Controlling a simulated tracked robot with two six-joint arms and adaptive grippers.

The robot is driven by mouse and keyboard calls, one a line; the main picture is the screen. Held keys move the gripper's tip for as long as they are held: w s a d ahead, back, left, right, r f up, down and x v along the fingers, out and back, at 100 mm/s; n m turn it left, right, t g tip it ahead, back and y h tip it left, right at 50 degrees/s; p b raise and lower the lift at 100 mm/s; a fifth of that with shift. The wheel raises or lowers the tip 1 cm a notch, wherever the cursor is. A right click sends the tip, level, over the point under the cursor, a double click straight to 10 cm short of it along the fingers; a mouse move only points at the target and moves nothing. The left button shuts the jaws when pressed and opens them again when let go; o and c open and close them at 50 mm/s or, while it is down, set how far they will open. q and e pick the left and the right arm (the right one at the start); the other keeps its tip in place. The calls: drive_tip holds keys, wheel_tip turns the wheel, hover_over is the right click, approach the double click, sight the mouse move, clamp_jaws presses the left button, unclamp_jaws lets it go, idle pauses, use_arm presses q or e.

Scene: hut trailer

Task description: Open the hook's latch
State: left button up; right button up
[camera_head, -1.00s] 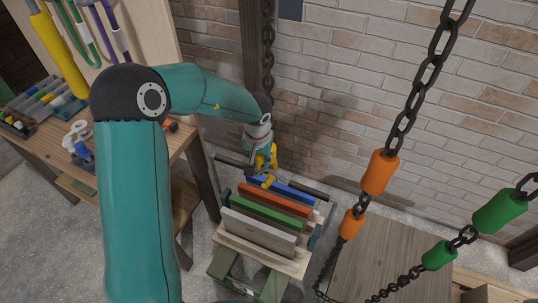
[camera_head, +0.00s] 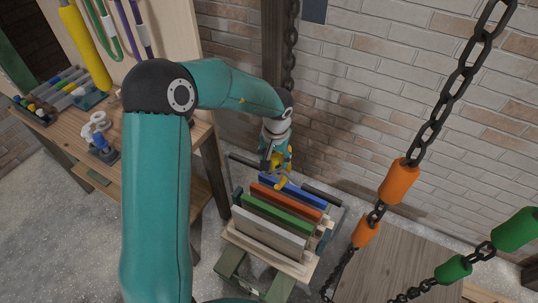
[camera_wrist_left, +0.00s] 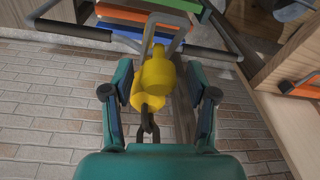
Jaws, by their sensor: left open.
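A yellow hook (camera_head: 282,184) hangs above the rack of coloured boards in the head view, partly hidden by my left gripper. In the left wrist view the hook (camera_wrist_left: 154,82) hangs from a dark chain link, close to a grey metal loop; I cannot tell whether the loop is inside it. I cannot make out the hook's latch clearly. My left gripper (camera_head: 276,158) is at the hook. In the left wrist view its two fingers (camera_wrist_left: 158,92) are open, one on each side of the hook with a gap. My right gripper is not in view.
The rack's grey board (camera_head: 268,236) stands in front of green, red and blue ones. A workbench (camera_head: 60,140) with tools is at left. A chain with orange sleeves (camera_head: 398,182) hangs at right before the brick wall (camera_head: 390,70). A wooden surface (camera_head: 385,265) lies below it.

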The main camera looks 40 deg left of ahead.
sight(275, 161)
use_arm(q)
drive_tip(key=shift+r, duration=0.1)
wheel_tip(275, 161, up, 12)
drive_tip(key=s+d, duration=0.1)
drive_tip(key=shift+f, duration=0.2)
drive_tip(key=shift+d, duration=0.1)
idle(0.6)
